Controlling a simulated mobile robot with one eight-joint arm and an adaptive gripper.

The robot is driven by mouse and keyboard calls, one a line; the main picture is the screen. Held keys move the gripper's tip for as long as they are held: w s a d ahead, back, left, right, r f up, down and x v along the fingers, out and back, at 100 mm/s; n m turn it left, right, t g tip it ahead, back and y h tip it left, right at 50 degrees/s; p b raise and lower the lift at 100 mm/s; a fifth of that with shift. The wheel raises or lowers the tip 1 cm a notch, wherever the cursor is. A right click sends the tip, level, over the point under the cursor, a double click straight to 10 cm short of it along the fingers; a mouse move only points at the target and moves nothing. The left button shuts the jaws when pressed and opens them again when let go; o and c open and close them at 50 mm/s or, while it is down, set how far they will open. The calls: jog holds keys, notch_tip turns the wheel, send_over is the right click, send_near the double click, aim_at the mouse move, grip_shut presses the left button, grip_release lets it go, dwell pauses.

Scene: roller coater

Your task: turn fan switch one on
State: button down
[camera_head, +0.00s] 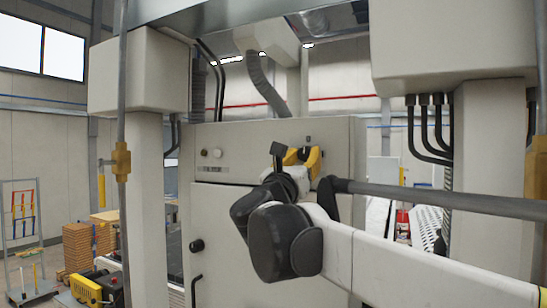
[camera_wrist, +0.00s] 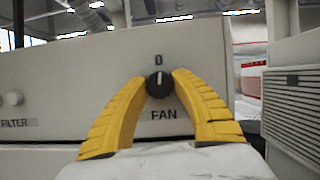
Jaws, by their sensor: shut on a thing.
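The fan switch is a round black knob (camera_wrist: 159,85) on the light grey panel, with the label "FAN" below it and a mark like "0" or "D" above it. A pale pointer line on the knob stands about upright, toward that mark. My gripper (camera_wrist: 159,84) has its two yellow fingers around the knob, shut on its left and right sides.
A "FILTER" label (camera_wrist: 18,123) and a pale button (camera_wrist: 15,98) are left on the panel. The cabinet (camera_head: 230,225) has a black knob (camera_head: 197,245) lower down. A grey horizontal pipe (camera_head: 440,197) runs close by my arm. A vented box (camera_wrist: 292,105) stands at right.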

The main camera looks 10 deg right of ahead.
jog(key=m+g+h, duration=0.1)
jog(key=m, duration=0.2)
jog(key=m+g+h, duration=0.1)
jog(key=m, duration=0.2)
jog(key=shift+m+h, duration=0.3)
jog(key=m+g, duration=0.1)
jog(key=m, duration=0.1)
jog(key=m+g+h, duration=0.1)
jog(key=m, duration=0.2)
jog(key=shift+r+g, duration=0.1)
jog(key=shift+g, duration=0.3)
jog(key=m+g, duration=0.1)
jog(key=m, duration=0.1)
jog(key=m+g+p, duration=0.1)
jog(key=m, duration=0.2)
jog(key=shift+r+m+h, duration=0.1)
jog(key=shift+m+h, duration=0.2)
jog(key=shift+m+g+p, duration=0.8)
jog(key=shift+m+g, duration=0.1)
jog(key=shift+m, duration=1.2)
jog(key=c, duration=1)
grip_release()
jog(key=shift+w, duration=0.1)
jog(key=shift+c, duration=0.2)
